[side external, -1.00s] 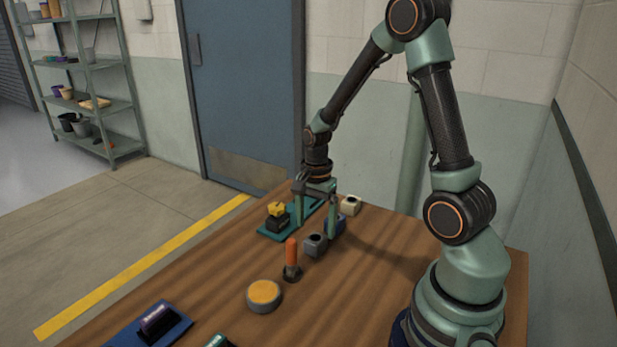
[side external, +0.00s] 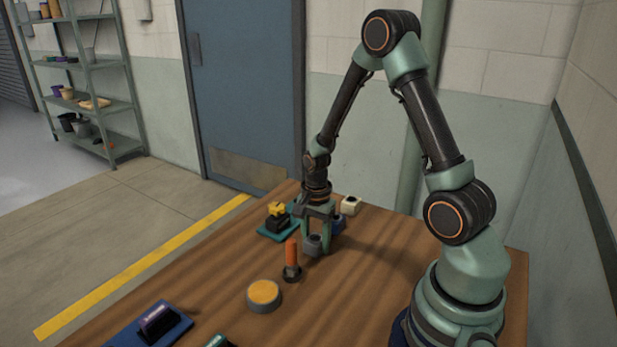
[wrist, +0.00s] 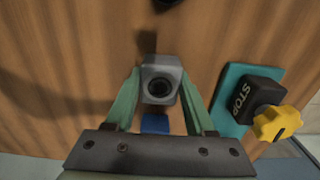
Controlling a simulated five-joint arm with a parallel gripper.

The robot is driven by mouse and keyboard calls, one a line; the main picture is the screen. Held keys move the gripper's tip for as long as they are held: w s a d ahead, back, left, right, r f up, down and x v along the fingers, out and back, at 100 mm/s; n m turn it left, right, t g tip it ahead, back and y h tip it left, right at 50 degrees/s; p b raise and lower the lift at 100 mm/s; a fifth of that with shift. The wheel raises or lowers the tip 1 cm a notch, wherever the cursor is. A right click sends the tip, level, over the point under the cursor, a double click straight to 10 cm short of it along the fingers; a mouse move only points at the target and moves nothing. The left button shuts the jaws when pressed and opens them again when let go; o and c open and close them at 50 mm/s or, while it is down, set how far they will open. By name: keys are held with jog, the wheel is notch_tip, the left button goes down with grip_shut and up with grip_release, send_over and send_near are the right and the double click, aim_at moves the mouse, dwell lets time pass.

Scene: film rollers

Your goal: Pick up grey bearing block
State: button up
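The grey bearing block (wrist: 161,71) is a small grey piece with a dark round hole. In the wrist view it sits between the tips of my gripper's two green fingers (wrist: 160,88), with little or no visible gap on either side. In the side view the block (side external: 314,242) is low at the wooden table, between the fingertips of my gripper (side external: 317,247), which points down. I cannot tell whether the fingers press on it.
An orange peg (side external: 291,254) in a dark base stands close in front. A blue block (wrist: 155,123) and a cream block (side external: 351,205) sit behind. A teal plate (wrist: 229,92) carries a STOP block (wrist: 252,101) with a yellow knob. A yellow-topped disc (side external: 263,292) lies nearer.

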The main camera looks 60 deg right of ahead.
grip_shut()
jog(key=shift+r, duration=0.2)
